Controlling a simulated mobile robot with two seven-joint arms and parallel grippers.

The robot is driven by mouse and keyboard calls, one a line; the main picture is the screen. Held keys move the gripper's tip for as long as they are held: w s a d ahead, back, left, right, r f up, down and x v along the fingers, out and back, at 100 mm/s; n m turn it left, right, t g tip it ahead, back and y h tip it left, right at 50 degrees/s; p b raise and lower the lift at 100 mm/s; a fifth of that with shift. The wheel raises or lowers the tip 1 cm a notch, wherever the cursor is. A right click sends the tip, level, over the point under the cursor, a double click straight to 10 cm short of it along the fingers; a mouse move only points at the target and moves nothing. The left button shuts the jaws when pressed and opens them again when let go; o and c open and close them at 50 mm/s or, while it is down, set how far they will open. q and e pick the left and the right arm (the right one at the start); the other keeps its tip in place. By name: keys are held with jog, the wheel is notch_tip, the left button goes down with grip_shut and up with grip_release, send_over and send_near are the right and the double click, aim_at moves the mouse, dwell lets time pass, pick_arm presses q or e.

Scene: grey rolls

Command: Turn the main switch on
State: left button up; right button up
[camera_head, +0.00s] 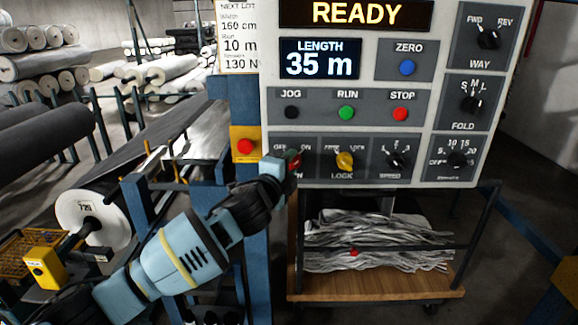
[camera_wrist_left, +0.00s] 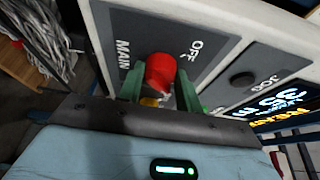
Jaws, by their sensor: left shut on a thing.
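The main switch is a red knob (camera_head: 295,158) at the lower left of the control panel, under the letters OFF and ON. My left gripper (camera_head: 284,167) reaches it from the lower left and hides part of it and of its MAIN label. In the left wrist view the red knob (camera_wrist_left: 160,71) sits between the two green fingers of my left gripper (camera_wrist_left: 160,88), which is shut on it. The OFF and MAIN letters show beside it; the ON letters are hidden there. Which mark the knob points to cannot be told. My right gripper is not in view.
A yellow LOCK knob (camera_head: 345,161) sits close to the right of the main switch. A red button on a yellow box (camera_head: 245,147) is close to its left. The panel's display (camera_head: 356,13) reads READY. A wooden cart (camera_head: 375,284) with grey fabric stands below.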

pick_arm(q)
jog(key=o, duration=1)
jog(key=shift+v, duration=3.9)
